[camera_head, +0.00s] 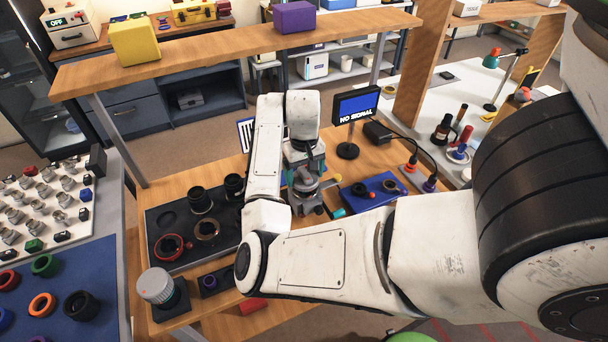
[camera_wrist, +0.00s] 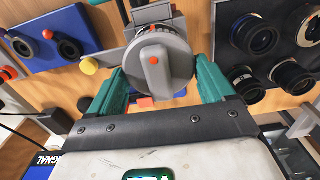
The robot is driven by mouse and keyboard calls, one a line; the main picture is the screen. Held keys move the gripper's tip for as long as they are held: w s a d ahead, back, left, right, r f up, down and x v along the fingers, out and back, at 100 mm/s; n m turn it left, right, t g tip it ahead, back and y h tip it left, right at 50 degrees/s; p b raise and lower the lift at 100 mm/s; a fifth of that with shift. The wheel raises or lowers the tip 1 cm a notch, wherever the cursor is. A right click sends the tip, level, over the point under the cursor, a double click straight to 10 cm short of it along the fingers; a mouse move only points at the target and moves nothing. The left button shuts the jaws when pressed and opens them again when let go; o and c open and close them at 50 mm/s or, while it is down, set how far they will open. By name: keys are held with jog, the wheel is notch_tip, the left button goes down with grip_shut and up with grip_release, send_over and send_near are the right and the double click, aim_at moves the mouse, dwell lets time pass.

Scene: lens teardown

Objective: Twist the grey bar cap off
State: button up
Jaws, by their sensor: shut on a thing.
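The grey bar cap (camera_wrist: 165,88) is a round grey disc with a raised bar across its face and an orange mark on the bar. It faces the camera in the wrist view. My gripper (camera_wrist: 160,76) has teal fingers, one on each side of the cap, and is shut on it. Grey and teal parts stand behind the cap. In the head view my gripper (camera_head: 304,185) is low over the wooden bench, partly behind my arm. The cap itself cannot be made out clearly there.
A dark tray (camera_head: 165,222) with lens parts lies left of my gripper. A blue board (camera_head: 362,205) with small parts lies to the right. A "NO SIGNAL" monitor (camera_head: 357,105) stands behind. A ribbed grey knob (camera_head: 156,286) on a dark base and a red cylinder (camera_head: 253,305) are near the front edge.

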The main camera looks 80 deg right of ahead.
aim_at(305, 171)
jog(key=shift+r, duration=1.95)
jog(key=shift+s, duration=0.1)
